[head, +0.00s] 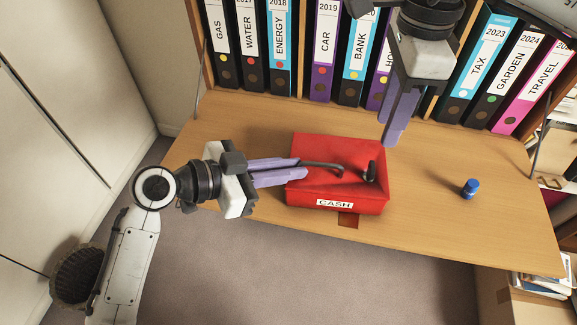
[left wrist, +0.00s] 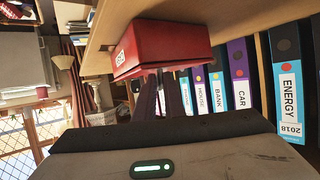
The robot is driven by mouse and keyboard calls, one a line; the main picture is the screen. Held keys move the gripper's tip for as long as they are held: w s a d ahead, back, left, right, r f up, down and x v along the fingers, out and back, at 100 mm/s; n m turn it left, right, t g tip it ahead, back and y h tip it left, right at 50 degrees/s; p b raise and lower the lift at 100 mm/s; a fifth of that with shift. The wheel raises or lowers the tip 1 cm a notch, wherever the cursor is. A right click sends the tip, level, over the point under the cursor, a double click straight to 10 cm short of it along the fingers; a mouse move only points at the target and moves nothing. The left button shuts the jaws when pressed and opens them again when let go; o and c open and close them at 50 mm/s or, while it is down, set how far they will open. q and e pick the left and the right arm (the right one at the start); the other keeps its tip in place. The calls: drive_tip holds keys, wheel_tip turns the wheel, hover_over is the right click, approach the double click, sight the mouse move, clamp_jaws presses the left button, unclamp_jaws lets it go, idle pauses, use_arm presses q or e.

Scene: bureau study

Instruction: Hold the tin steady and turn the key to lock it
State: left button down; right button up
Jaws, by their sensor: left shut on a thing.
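A red cash tin (head: 335,150) with a white CASH label on its front stands on the wooden desk, lid down. A dark curved bar (head: 322,165), seemingly its handle, lies along the lid. An upright dark piece (head: 371,172), perhaps the key, stands at the lid's right. My left gripper (head: 298,168) reaches in from the left and is shut at the tin's left side; its exact hold is unclear. In the left wrist view the tin (left wrist: 165,42) is beyond the fingers (left wrist: 165,92). My right gripper (head: 392,140) hangs above and behind the tin's right side, apart from it, its finger gap unclear.
A blue cylinder (head: 470,188) stands on the desk to the right. A row of binders (head: 325,50) lines the back of the desk. A reddish-brown patch (head: 348,219) lies before the tin near the front edge. The desk (head: 430,205) is clear between tin and cylinder.

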idle(0.8)
drive_tip(key=shift+c, duration=0.8)
drive_tip(key=m, duration=0.5)
hover_over(373, 165)
drive_tip(key=shift+f, duration=2.9)
drive_tip(key=shift+f+n, duration=0.1)
drive_tip(key=shift+n, duration=0.3)
drive_tip(key=n, duration=1)
drive_tip(key=shift+w+n, duration=0.1)
drive_tip(key=shift+n, duration=0.2)
drive_tip(key=n, duration=0.5)
drive_tip(key=shift+n, duration=0.3)
drive_tip(key=n, duration=0.5)
drive_tip(key=shift+n, duration=0.3)
